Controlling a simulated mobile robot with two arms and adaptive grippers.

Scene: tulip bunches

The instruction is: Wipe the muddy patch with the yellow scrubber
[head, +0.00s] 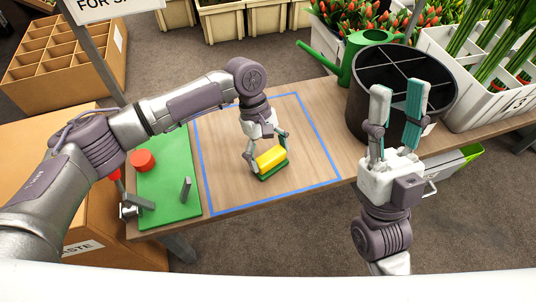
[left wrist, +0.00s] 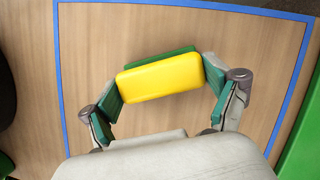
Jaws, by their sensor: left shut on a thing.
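The yellow scrubber (head: 271,158) has a green pad beneath it and is on the wooden table inside a blue square outline (head: 206,180). It also shows in the left wrist view (left wrist: 160,78). My left gripper (head: 266,150) is shut on the scrubber, one finger at each end. The pad looks down at the table surface; I cannot tell how firmly it touches. I see no muddy patch on the bare wood inside the outline; the wood under the scrubber is hidden. My right gripper (head: 399,102) is open and empty, raised in front of a dark bucket.
The dark divided bucket (head: 355,105) and a green watering can (head: 335,62) stand right of the outline. A green board (head: 160,200) with a red knob (head: 143,160) and metal posts lies left. White flower crates (head: 440,45) stand at the back right. Most of the outlined area is clear.

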